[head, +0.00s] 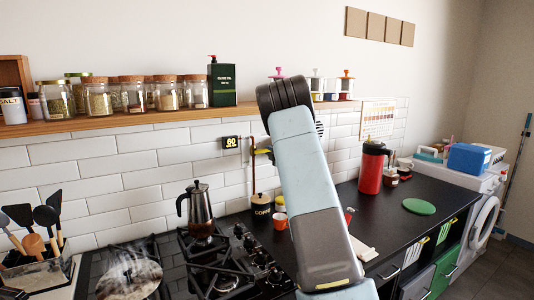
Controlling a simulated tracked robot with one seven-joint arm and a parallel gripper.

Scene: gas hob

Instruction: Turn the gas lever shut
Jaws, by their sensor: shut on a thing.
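The gas lever (264,150) is a small yellow handle on the copper pipe (253,172) that runs down the tiled wall, just left of my arm in the head view. Its visible part points right from the pipe, close to level, and its right end goes out of sight behind my arm. My raised arm fills the middle of the picture and bends over at its dark elbow. My gripper is hidden behind it, so its contact with the lever cannot be seen.
The gas hob (225,262) carries a moka pot (197,208) and a steaming pan (130,276). A black coffee canister (262,208) stands below the pipe. A shelf (150,117) with jars runs above. A red flask (371,170) stands on the dark counter (390,205) at right.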

